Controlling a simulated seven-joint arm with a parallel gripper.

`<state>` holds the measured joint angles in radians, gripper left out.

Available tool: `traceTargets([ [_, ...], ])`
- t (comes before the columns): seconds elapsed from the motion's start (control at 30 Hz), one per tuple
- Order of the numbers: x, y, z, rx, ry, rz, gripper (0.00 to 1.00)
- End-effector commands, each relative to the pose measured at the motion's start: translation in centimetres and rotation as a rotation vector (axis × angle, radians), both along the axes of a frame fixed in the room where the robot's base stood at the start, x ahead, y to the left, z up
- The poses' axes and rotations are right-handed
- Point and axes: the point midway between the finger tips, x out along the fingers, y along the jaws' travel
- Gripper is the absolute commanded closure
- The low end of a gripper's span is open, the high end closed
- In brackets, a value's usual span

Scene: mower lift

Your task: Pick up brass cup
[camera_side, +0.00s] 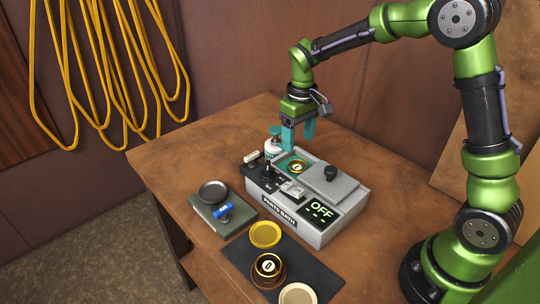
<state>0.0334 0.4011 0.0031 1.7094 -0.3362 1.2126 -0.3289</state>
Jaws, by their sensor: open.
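Two round brass-coloured pieces with dark, marked centres are in view, and I cannot tell which one is the brass cup. One brass piece (296,167) sits in the open teal-lined basin of the grey parts bath (318,234). The other, larger brass piece (268,269) stands on the dark mat (322,276) in front. My gripper (298,143) points down with its teal fingers apart and nothing visible between them. It is above the back of the bath, near the brass piece in the basin; its exact height is unclear.
The bath has a lid with a black knob (330,173) and a panel reading OFF (318,211). A gold dish (265,234) and cream dish (298,294) lie on the mat. A dark dish (212,191) and blue-handled tool (223,211) are left.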

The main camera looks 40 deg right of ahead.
Motion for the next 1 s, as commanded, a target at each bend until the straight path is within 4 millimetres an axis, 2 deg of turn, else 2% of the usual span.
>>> traceTargets([
  [0.03,-0.1,0.0,-1.1,0.001,0.005,0.0,0.33],
  [0.1,-0.1,0.0,-2.2,0.0,0.003,-0.001,0.33],
  [0.37,-0.1,0.0,-4.1,0.001,0.002,-0.002,0.33],
  [0.63,-0.2,-0.1,-8.0,0.001,0.003,-0.001,0.33],
  [0.77,-0.2,-0.1,-8.7,0.001,0.0,-0.001,0.33],
  [0.97,-0.1,-0.1,-8.7,0.001,-0.001,-0.001,0.33],
  [1.0,-0.1,-0.1,-8.7,0.001,-0.001,-0.001,0.39],
])
